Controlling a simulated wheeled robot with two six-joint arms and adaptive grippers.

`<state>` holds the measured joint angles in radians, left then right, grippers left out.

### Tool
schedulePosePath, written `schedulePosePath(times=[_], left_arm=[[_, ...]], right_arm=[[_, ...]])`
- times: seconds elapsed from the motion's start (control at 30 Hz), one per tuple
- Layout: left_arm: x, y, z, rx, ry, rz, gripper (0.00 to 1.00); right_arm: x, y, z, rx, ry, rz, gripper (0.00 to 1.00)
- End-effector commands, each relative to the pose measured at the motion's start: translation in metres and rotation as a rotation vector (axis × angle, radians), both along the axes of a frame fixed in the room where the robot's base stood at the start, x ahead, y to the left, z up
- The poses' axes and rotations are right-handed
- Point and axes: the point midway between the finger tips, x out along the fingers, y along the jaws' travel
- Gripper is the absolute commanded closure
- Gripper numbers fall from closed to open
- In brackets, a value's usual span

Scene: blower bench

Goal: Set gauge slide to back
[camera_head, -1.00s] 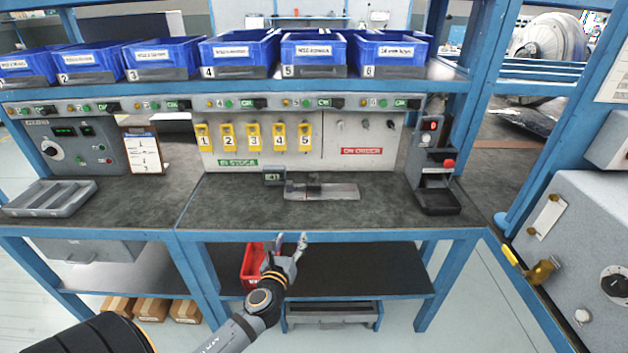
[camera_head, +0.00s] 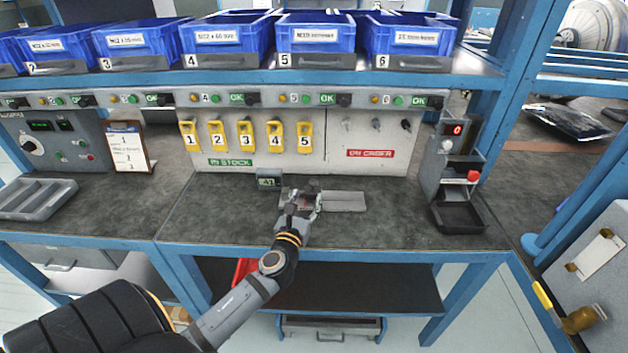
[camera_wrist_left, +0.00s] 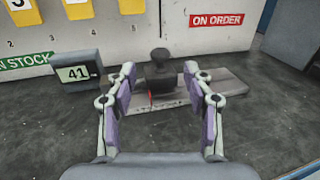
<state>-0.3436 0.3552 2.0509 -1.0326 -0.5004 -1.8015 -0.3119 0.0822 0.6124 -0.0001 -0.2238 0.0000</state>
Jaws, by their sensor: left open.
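The gauge is a flat grey metal block (camera_head: 345,201) lying on the dark bench top, with a small display reading 41 (camera_wrist_left: 77,74) at its left end. The slide is a dark knob (camera_wrist_left: 159,70) standing on the block, with a red pointer beside a scale at its base in the left wrist view. My left gripper (camera_head: 301,200) is over the left part of the gauge and hides the slide in the head view. In the left wrist view its two fingers (camera_wrist_left: 160,92) are apart, one on each side of the knob, with gaps visible. My right gripper is not in view.
A panel (camera_head: 330,140) with numbered yellow tags stands behind the gauge. A dark bin stand (camera_head: 457,190) is to the right, and a grey tray (camera_head: 38,198) and clipboard (camera_head: 130,148) are to the left. Blue bins (camera_head: 317,38) fill the shelf above. Bench right of the gauge is clear.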

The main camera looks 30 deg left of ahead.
Motion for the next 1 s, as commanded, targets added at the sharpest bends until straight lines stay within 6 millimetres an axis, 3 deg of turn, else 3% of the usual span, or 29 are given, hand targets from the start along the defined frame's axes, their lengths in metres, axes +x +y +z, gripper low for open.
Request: schedulePosePath(times=[0.13, 0.33, 0.5, 0.73, 1.0], left_arm=[[0.033, 0.011, 0.002, -0.001, -0.003, 0.001, 0.48], [0.065, 0.022, 0.001, -0.001, -0.003, 0.000, 0.48], [0.076, 0.025, 0.001, -0.001, -0.001, -0.001, 0.48], [0.076, 0.025, 0.001, -0.001, 0.000, -0.001, 0.48], [0.076, 0.025, 0.001, -0.001, 0.000, -0.001, 0.83]], right_arm=[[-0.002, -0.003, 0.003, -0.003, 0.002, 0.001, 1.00], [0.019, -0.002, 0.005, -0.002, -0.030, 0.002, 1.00], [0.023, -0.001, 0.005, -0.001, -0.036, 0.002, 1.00], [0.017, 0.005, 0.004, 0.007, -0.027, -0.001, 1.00], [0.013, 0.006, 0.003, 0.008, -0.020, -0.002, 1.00]])
